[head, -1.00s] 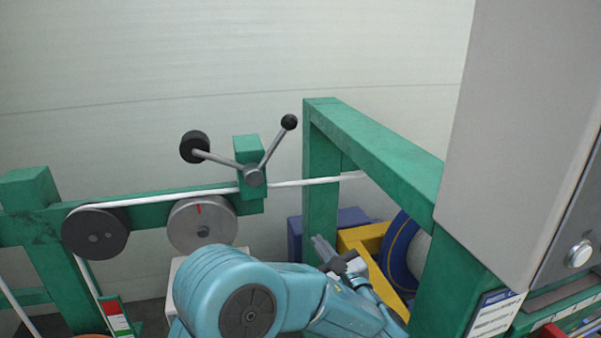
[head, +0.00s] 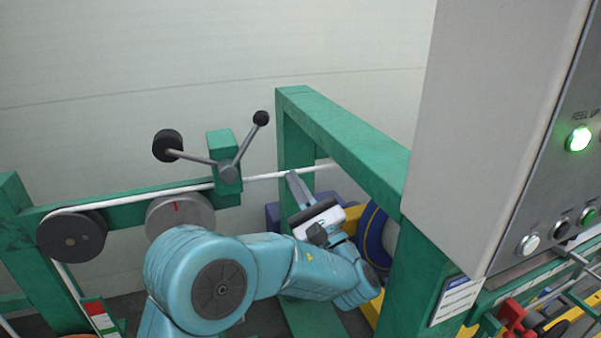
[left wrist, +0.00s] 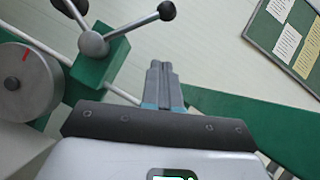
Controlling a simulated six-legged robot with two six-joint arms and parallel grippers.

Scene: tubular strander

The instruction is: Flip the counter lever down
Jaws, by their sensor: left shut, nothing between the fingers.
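The counter lever (head: 244,140) is a grey rod with a black ball knob, pointing up and right from a grey hub on a green block (head: 224,150). A second rod with a larger black roller points up and left from the same hub. In the left wrist view the gripper (left wrist: 159,66) points up, right of the green block. My right gripper is not in view.
A white cable (head: 262,177) runs past the green block above two wheels, the grey one (head: 178,217) with a red mark. A green frame (head: 345,140) stands to the right. A grey control cabinet (head: 470,120) fills the right side.

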